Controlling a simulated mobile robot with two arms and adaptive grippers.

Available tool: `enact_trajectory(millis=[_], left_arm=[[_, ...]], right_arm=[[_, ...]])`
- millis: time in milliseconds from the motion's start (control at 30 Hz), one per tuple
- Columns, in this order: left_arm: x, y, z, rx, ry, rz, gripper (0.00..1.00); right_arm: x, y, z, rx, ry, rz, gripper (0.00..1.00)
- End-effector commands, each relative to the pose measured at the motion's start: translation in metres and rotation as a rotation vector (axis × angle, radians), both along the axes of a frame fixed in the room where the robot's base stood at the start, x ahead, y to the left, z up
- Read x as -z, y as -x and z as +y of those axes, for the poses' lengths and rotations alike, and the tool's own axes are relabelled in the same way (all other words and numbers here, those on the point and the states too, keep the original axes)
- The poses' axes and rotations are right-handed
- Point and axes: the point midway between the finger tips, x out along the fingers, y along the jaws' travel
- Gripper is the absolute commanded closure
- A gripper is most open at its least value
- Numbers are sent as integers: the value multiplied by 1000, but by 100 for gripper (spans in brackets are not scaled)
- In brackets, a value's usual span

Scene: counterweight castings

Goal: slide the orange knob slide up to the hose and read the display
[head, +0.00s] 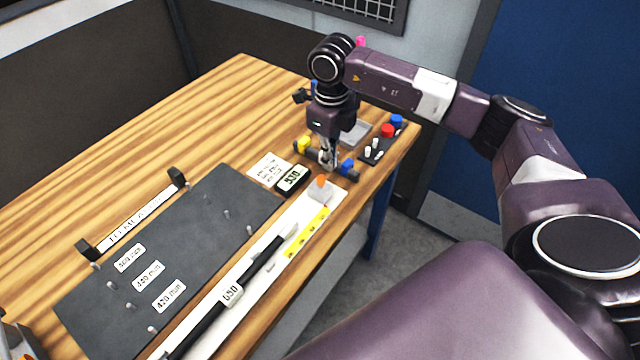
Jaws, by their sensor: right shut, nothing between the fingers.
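The orange knob slide (321,191) is a pale block with an orange knob, at the far end of a white measuring rail (203,317). A black hose (258,263) lies along the rail with a white tag that seems to read 050. The hose's far end is apart from the slide, with a gap between. The display (292,179) is a small dark box beside the slide; its digits look like 530. My right gripper (327,165) is shut and empty, pointing down just beyond the slide; I cannot tell whether it touches anything.
A yellow scale strip (307,234) lies along the rail. A dark board (205,245) with pegs and length labels lies left of it. A printed card (266,169) lies by the display. Red and blue buttons (388,131) stand at the far right edge. The table's left side is clear.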

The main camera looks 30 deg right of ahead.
Motion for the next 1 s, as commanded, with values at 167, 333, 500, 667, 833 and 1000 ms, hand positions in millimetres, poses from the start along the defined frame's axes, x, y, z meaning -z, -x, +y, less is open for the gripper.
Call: enact_trajectory(millis=[167, 333, 500, 667, 833, 1000], left_arm=[[2, 0, 0, 0, 0, 0, 57], [7, 0, 0, 0, 0, 0, 57], [13, 0, 0, 0, 0, 0, 57], [19, 0, 0, 0, 0, 0, 57], [24, 0, 0, 0, 0, 0, 57], [29, 0, 0, 0, 1, 0, 57]], right_arm=[[2, 0, 0, 0, 0, 0, 100], [9, 0, 0, 0, 0, 0, 100], [16, 0, 0, 0, 0, 1, 100], [22, 0, 0, 0, 0, 1, 100], [29, 0, 0, 0, 0, 1, 100], [34, 0, 0, 0, 0, 1, 100]])
